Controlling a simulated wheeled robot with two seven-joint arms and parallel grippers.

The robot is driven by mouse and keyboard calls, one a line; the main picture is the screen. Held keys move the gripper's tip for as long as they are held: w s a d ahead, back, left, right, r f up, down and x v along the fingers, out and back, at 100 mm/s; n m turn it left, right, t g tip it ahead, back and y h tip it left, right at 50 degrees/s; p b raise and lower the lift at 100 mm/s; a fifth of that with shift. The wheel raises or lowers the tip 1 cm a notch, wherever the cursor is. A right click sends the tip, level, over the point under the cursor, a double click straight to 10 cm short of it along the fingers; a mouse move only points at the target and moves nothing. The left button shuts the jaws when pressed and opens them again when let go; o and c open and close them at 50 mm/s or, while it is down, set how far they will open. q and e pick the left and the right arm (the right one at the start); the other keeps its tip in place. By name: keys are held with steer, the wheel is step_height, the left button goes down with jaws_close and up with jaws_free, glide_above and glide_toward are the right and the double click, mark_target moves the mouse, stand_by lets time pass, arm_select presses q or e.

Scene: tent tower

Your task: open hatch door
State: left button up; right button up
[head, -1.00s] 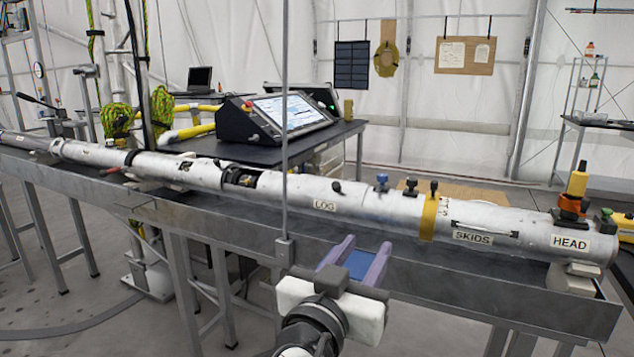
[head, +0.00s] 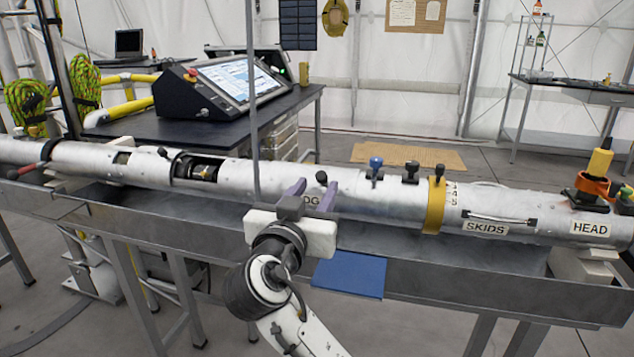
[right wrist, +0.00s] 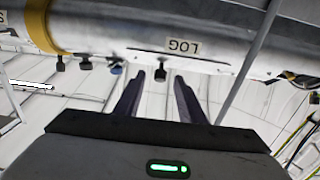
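A long silver tube (head: 385,195) lies along a grey metal trough. Its middle section bears a LOG label (head: 311,200), partly covered by my gripper, and a small black knob (head: 322,178). An opening with dark inner parts (head: 196,171) is cut in the tube to the left. My right gripper (head: 313,190) is open, with its purple fingers pointing at the LOG section. In the right wrist view the black knob (right wrist: 161,75) appears between the fingertips (right wrist: 159,78); I cannot tell whether they touch it. My left gripper is out of view.
The trough (head: 440,262) runs below the tube, with a blue panel (head: 350,275) at its front. A blue knob (head: 376,166), a black knob (head: 411,170) and a yellow band (head: 434,205) sit to the right. A console (head: 220,90) stands on a table behind.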

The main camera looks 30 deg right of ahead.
mark_target(312, 172)
steer(key=shift+x, duration=1.05)
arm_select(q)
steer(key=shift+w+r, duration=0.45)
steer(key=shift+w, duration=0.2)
arm_select(e)
steer(key=shift+w+d, duration=0.15)
steer(key=shift+w, duration=0.05)
jaws_close()
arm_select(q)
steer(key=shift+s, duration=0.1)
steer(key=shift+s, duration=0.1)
